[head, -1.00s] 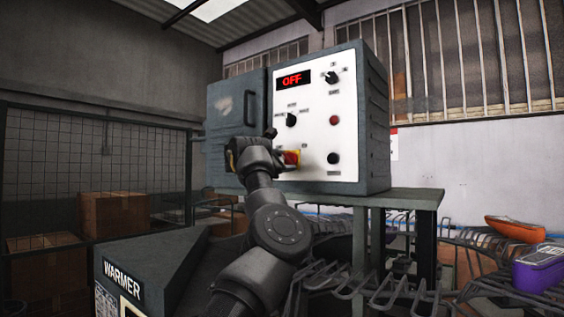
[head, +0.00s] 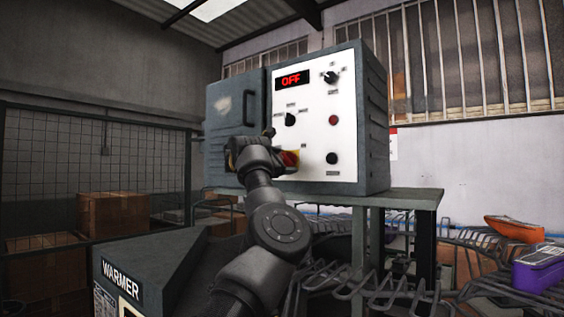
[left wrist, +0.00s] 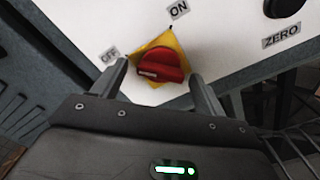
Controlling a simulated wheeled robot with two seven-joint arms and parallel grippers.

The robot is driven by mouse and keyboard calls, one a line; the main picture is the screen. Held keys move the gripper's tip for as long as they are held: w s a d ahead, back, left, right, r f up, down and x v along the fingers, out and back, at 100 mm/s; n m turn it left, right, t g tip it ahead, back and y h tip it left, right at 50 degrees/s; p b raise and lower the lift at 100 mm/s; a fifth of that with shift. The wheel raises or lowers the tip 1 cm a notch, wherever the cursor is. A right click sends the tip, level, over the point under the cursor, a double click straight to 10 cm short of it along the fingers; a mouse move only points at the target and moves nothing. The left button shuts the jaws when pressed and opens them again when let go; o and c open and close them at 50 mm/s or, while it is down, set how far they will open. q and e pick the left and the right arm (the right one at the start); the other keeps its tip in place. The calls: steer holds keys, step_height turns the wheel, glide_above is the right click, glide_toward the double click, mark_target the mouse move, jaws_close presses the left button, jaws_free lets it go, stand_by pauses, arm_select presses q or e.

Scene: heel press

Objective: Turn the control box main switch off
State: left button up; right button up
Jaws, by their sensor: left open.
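The control box (head: 375,125) stands on a metal stand, with a white front panel and a display (head: 292,80) that reads OFF. The main switch is a red knob on a yellow plate (head: 290,158), low on the panel and partly hidden by my left arm. In the left wrist view the red knob (left wrist: 163,66) lies between my fingers, its white mark toward the OFF label (left wrist: 110,53); the ON label (left wrist: 179,9) is above. My left gripper (left wrist: 160,72) is open, one finger on each side of the knob, with visible gaps. My right gripper is not in view.
Other dials and a red button (head: 334,120) share the panel. A ZERO-labelled black knob (left wrist: 284,6) is at the upper right in the wrist view. A warmer (head: 150,262) stands in front, wire racks (head: 375,285) at lower right.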

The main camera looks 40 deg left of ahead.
arm_select(q)
steer(key=shift+s, duration=0.1)
steer(key=s+d+b, duration=0.1)
steer(key=s+b, duration=0.7)
steer(key=s, duration=0.2)
steer(key=shift+s, duration=0.3)
steer(key=shift+d, duration=0.1)
